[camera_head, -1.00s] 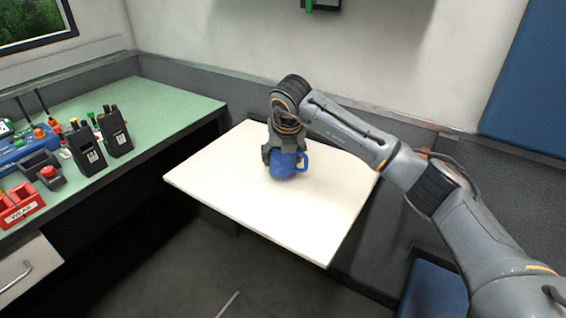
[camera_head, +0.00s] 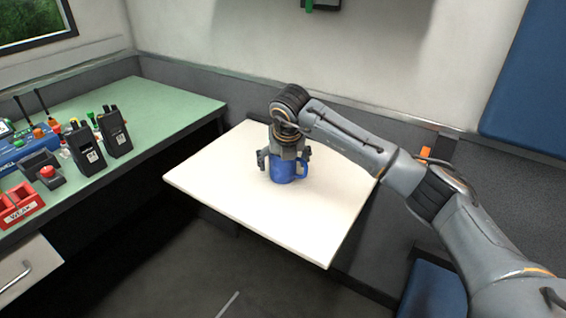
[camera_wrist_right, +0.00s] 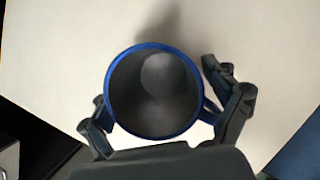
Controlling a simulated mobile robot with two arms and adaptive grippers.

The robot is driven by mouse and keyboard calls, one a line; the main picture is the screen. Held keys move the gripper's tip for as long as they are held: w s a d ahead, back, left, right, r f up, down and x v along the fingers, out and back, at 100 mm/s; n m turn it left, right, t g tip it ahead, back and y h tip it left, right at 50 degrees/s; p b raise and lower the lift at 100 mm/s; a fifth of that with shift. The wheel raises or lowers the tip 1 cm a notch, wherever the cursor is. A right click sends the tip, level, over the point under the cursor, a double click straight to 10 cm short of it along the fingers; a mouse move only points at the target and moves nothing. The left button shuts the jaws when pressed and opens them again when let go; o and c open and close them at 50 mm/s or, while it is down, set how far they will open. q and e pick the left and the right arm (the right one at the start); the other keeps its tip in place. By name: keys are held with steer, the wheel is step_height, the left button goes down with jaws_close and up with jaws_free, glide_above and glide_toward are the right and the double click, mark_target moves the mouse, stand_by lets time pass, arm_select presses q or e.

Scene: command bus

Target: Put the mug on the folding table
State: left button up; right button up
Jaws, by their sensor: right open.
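The blue mug (camera_head: 283,170) stands upright on the white folding table (camera_head: 225,205), near the table's middle. My right gripper (camera_head: 284,160) is above and around the mug, pointing down, with its fingers spread to either side. In the right wrist view the mug's blue rim (camera_wrist_right: 109,90) and dark, empty inside show from above. There the right gripper's fingers (camera_wrist_right: 168,112) are open, with the left finger close to the mug's wall and the right finger near the handle side. My left gripper is in neither view.
A green-topped counter (camera_head: 165,107) on the left holds two black radios (camera_head: 115,132), a red rack (camera_head: 20,205) and other gear. A drawer (camera_head: 28,270) is below it. A blue seat (camera_head: 432,290) is at the lower right. Most of the folding table is bare.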

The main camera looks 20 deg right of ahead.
steer(key=shift+r, duration=0.45)
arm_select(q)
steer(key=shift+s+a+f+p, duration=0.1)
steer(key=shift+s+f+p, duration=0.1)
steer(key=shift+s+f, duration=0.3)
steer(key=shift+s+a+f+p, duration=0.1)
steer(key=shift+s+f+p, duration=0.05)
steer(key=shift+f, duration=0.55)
arm_select(e)
steer(key=v, duration=1.1)
steer(key=shift+s, duration=0.2)
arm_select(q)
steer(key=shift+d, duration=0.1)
